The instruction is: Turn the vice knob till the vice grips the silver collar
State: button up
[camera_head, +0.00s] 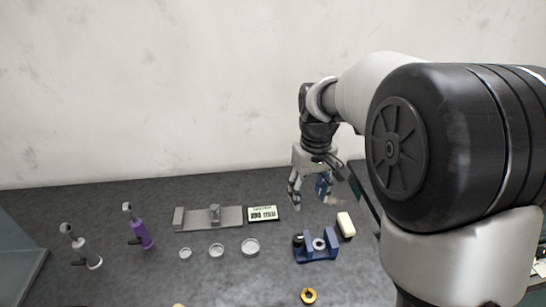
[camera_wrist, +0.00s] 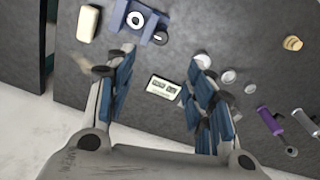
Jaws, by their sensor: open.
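The blue vice (camera_head: 316,257) stands on the dark table, right of centre in the head view. The silver collar (camera_head: 319,244) is a pale ring in the vice, and whether the jaws touch it is too small to tell. The dark round vice knob (camera_head: 297,241) is at the vice's left end. My gripper (camera_head: 310,193) is open and empty, above and behind the vice, apart from it. In the wrist view, the vice (camera_wrist: 155,12), collar (camera_wrist: 135,20) and knob (camera_wrist: 160,38) lie beyond the spread fingers of my gripper (camera_wrist: 160,66).
A cream block (camera_head: 345,224) stands close to the vice's right. A small display (camera_head: 263,213), a grey slide fixture (camera_head: 190,220) and several silver rings (camera_head: 250,247) lie leftward. A yellow ring (camera_head: 309,296) lies in front. Purple (camera_head: 142,236) and grey (camera_head: 88,254) tools are far left.

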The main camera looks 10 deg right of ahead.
aim_at(298, 238)
jog(key=shift+n+g, duration=0.3)
jog(key=f+b, duration=0.1)
jog(key=f, duration=0.6)
jog(key=w+f+b, duration=0.1)
jog(key=f+b, duration=0.1)
jog(key=f, duration=0.4)
jog(key=w+f+b, duration=0.1)
jog(key=f, duration=0.6)
jog(key=shift+a+f+b, duration=0.35)
jog(key=shift+b, duration=0.05)
jog(key=shift+c, duration=0.5)
jog(key=c, duration=1)
